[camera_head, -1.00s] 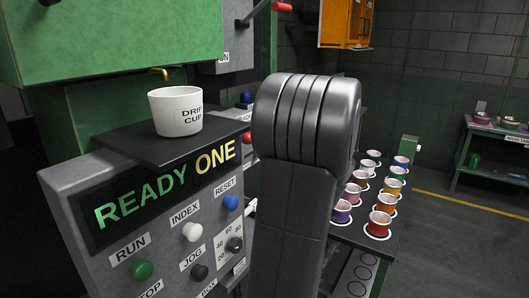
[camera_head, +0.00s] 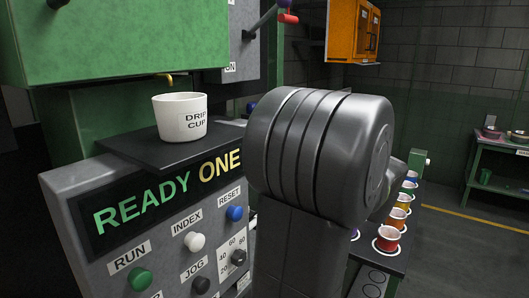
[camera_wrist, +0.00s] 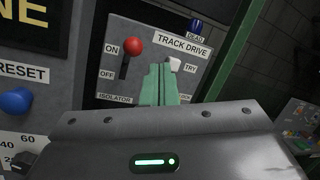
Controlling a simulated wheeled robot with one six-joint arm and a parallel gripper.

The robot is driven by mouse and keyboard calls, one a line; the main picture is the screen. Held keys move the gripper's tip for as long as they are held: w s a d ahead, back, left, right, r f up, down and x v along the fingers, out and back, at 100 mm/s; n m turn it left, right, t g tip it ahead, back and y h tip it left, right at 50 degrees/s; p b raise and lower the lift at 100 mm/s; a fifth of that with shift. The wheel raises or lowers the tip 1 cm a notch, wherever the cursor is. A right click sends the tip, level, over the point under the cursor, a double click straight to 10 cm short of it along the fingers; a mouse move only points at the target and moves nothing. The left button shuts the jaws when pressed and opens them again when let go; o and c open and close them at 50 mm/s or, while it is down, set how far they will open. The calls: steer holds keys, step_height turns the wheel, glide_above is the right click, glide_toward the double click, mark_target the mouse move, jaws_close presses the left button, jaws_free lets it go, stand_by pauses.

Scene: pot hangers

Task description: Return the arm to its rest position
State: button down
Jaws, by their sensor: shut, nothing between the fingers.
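My gripper (camera_wrist: 165,84) shows in the wrist view as two green fingers pressed together with nothing between them. It points toward a grey panel labelled TRACK DRIVE (camera_wrist: 183,45), which has a red-knobbed ON/OFF isolator lever (camera_wrist: 133,47) and a white TRY switch (camera_wrist: 174,64). I cannot tell how far the fingers are from the panel. In the head view my large dark grey arm joint fills the middle, and the gripper is hidden behind it.
A white drip cup (camera_head: 180,117) stands on a dark shelf (camera_head: 160,152) above the READY ONE panel (camera_head: 110,215). A blue RESET button (camera_head: 234,213) is close left of my arm. Several coloured pots (camera_head: 388,239) stand on a rack at right. An orange cabinet (camera_head: 352,32) hangs behind.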

steer(key=w+a+f+p, duration=0.2)
steer(key=w+a+p, duration=0.1)
steer(key=w+a, duration=0.2)
steer(key=shift+w+a+f, duration=0.25)
steer(key=shift+a+f, duration=0.05)
steer(key=shift+a, duration=0.9)
